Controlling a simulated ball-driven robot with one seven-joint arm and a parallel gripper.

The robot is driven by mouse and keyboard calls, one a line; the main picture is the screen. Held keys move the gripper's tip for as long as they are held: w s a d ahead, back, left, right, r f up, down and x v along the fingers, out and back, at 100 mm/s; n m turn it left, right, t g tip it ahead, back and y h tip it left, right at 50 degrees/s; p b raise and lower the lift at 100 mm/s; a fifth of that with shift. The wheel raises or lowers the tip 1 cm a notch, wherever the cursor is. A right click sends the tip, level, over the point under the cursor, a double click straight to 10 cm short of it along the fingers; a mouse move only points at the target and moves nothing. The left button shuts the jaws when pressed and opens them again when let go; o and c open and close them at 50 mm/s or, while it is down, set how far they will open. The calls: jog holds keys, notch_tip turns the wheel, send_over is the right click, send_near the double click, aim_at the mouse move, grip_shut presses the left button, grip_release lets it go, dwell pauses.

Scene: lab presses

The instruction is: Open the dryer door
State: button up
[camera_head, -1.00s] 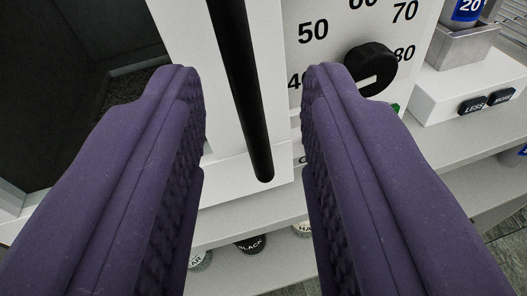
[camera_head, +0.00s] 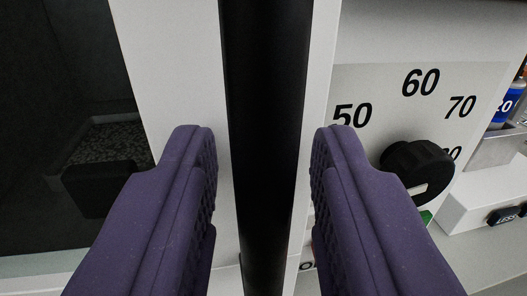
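The dryer door (camera_head: 174,75) fills the left and middle of the view, with a white frame and a dark window (camera_head: 60,110) at left. Its long black bar handle (camera_head: 265,110) runs upright through the middle. My gripper (camera_head: 264,140) is open, its two purple fingers on either side of the handle. Gaps show between each finger and the bar, so the fingers do not appear to touch it. The lower end of the handle is out of view.
A black dial knob (camera_head: 417,168) sits on the panel (camera_head: 370,85) with printed numbers, just right of the right finger. A white device with black buttons (camera_head: 507,214) and a metal holder (camera_head: 497,148) with a blue-labelled item stand farther right.

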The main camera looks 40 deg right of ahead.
grip_shut()
